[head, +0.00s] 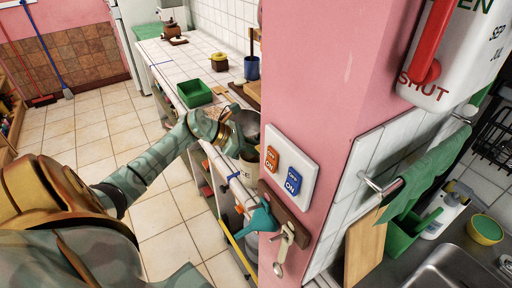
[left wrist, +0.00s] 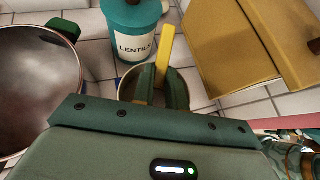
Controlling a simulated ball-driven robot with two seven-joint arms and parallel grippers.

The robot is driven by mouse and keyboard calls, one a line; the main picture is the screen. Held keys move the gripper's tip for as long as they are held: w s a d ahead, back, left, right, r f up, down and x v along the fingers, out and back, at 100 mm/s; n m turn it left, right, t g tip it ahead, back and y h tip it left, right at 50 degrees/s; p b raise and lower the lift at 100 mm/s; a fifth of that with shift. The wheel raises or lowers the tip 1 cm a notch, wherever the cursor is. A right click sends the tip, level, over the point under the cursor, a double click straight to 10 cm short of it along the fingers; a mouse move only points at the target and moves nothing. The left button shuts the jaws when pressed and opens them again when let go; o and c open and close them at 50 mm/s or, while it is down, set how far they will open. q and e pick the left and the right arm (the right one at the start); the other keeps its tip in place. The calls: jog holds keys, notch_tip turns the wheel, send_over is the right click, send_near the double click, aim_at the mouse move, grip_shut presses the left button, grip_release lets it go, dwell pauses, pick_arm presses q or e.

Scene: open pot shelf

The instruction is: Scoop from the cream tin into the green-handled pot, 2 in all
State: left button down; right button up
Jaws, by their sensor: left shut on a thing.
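My left gripper (left wrist: 157,88) is shut on a yellow handle (left wrist: 166,48), which sticks up between its fingers. The handle's lower end is hidden. The fingers are over or in the mouth of a round, pale-rimmed container (left wrist: 126,88), apparently the cream tin; its contents are mostly hidden. The green-handled pot (left wrist: 35,88) stands left of the gripper in the left wrist view, with its green handle (left wrist: 63,27) at the far rim. In the head view my left arm reaches to the counter, partly hiding the pot (head: 247,119). My right gripper is not in view.
A teal lentils jar (left wrist: 132,38) stands behind the container. A wooden box (left wrist: 235,45) is close on its right. In the head view a green tray (head: 194,93) lies farther along the counter, and a pink pillar (head: 310,80) stands right of my arm.

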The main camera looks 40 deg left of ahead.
pick_arm(q)
jog(key=shift+s+f, duration=0.15)
jog(key=shift+f, duration=0.15)
jog(key=shift+r+p, duration=2.55)
jog(key=shift+r, duration=1.55)
